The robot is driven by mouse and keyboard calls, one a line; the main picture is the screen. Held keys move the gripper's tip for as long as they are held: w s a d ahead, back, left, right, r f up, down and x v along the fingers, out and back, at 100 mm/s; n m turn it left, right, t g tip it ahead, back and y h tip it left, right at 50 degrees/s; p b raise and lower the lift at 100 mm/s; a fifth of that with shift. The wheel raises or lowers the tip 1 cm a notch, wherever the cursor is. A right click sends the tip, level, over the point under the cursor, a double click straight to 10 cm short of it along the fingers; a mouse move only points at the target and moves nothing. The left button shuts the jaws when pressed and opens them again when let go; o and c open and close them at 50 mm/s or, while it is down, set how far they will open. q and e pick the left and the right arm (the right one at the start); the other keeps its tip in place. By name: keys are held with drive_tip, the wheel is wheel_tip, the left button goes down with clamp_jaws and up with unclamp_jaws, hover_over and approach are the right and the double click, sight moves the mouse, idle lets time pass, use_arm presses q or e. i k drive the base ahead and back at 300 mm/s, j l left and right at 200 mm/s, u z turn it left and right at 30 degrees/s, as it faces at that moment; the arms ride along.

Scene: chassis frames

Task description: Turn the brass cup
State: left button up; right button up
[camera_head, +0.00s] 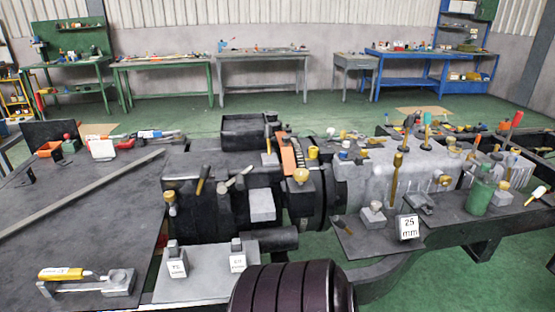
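A small brass-coloured round piece (301,176) sits on the front of the dark machine near the middle, just below an orange curved band (289,153). It looks like the brass cup, but it is too small to be sure. A smaller yellow piece (313,152) stands just behind it to the right. Another brass-coloured piece (445,180) is on the grey block further right, and one more (170,197) is at the machine's left end. Neither of my grippers is in view.
A dark bench top (85,215) on the left holds a long grey bar and a yellow-handled tool (62,274). Labelled blocks (176,264) stand in front of the machine, and a "25 mm" block (408,227) to the right. Upright tools crowd the grey block (365,180).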

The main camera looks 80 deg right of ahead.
sight(169, 196)
drive_tip(key=z, duration=2.25)
drive_tip(key=j+u, duration=0.15)
drive_tip(key=u, duration=0.25)
drive_tip(key=j+u, duration=0.1)
drive_tip(key=u, duration=0.25)
drive_tip(key=j+u, duration=0.15)
drive_tip(key=u, duration=0.25)
drive_tip(key=j+u, duration=0.15)
drive_tip(key=u, duration=0.25)
